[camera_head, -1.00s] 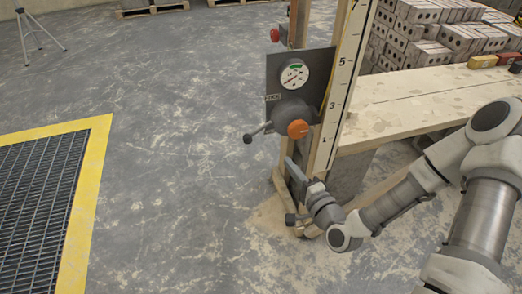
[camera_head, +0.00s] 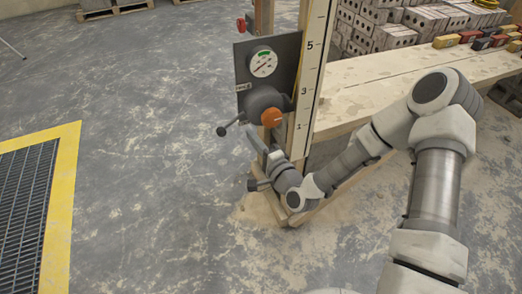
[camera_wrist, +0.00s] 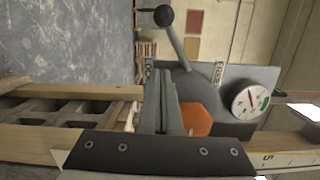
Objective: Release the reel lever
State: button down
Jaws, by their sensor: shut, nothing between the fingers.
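The reel lever (camera_head: 231,125) is a thin grey rod with a black ball knob, sticking out to the lower left from a grey round housing (camera_head: 260,98) on a dark panel. In the wrist view the lever (camera_wrist: 176,40) points up between the LOCK label (camera_wrist: 148,70) and the FREE label (camera_wrist: 218,72). My gripper (camera_head: 252,133) is just below the housing, right of the lever's ball. In the wrist view my gripper (camera_wrist: 168,75) is shut and empty, and its fingers hide part of the housing.
A dial gauge (camera_head: 263,62) is above the housing. A numbered scale board (camera_head: 312,75) and a wooden bench (camera_head: 370,85) stand to the right. Floor at left is open, with a yellow-edged grate (camera_head: 62,190).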

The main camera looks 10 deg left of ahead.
aim_at(232, 123)
jog(key=shift+a+r+b, duration=0.1)
jog(key=shift+a+b, duration=0.45)
jog(key=shift+a, duration=2)
